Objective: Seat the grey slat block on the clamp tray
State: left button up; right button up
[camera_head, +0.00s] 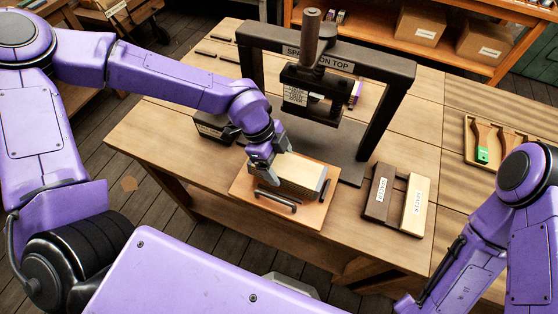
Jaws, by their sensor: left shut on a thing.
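The gripper hides the block's left end. My right arm comes in at the right, but its gripper is not in view.
The dark press frame (393,115) stands behind the tray, with its ram and upright handle (311,38) above. A dark labelled spacer (378,195) and a pale one (414,205) lie to the right. A wooden tray (470,152) holds tools farther right. A dark box (212,128) sits left of the press.

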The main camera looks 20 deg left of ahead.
pick_arm(q)
jog(key=shift+f+b, duration=0.4)
jog(key=shift+f, duration=0.15)
jog(key=o, duration=1.2)
jog(key=shift+o, duration=0.2)
jog(key=shift+r, duration=0.1)
jog(key=b+v, duration=0.1)
jog(key=v, duration=0.9)
jog(key=shift+r, duration=0.25)
